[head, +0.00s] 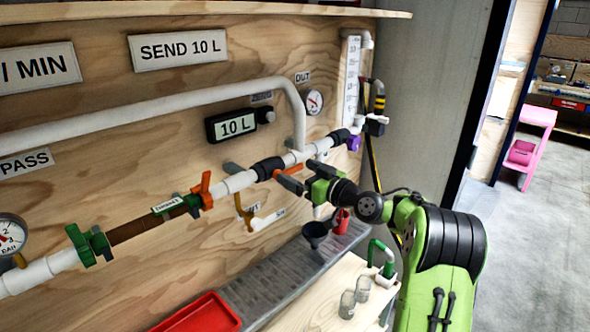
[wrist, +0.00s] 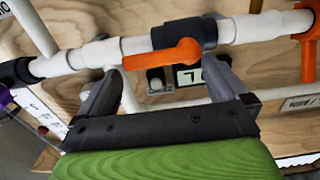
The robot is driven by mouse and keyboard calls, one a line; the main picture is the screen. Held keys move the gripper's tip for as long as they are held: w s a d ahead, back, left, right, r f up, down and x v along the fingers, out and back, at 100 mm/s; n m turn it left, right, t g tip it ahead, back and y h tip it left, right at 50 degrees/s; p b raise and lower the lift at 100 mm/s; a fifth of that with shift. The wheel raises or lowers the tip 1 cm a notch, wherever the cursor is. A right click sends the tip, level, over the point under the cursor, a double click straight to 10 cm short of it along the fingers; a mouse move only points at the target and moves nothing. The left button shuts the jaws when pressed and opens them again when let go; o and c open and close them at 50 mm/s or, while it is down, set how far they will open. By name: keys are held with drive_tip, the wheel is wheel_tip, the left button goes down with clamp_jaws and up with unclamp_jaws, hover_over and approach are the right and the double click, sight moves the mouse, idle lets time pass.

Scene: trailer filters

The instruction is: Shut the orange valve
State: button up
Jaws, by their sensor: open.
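An orange valve handle (wrist: 165,55) is on the white pipe in the middle of the wrist view, roughly along the pipe and slightly tilted. In the head view only a bit of this handle (head: 278,172) shows beside my gripper. My gripper (head: 303,178) is open at the pipe. In the wrist view its two fingers (wrist: 163,72) stand on either side of the handle, with gaps and nothing gripped. A second orange handle (head: 204,188) stands across the pipe further left; it also shows at the right edge of the wrist view (wrist: 307,38).
A display reading 10 L (head: 236,125) is on the wooden panel above the pipe. Green fittings (head: 90,245) and a gauge (head: 12,238) are at the left.

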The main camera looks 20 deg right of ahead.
sight(291, 171)
drive_tip(key=shift+x, duration=1.1)
drive_tip(key=c, duration=1.1)
drive_tip(key=shift+c, duration=0.2)
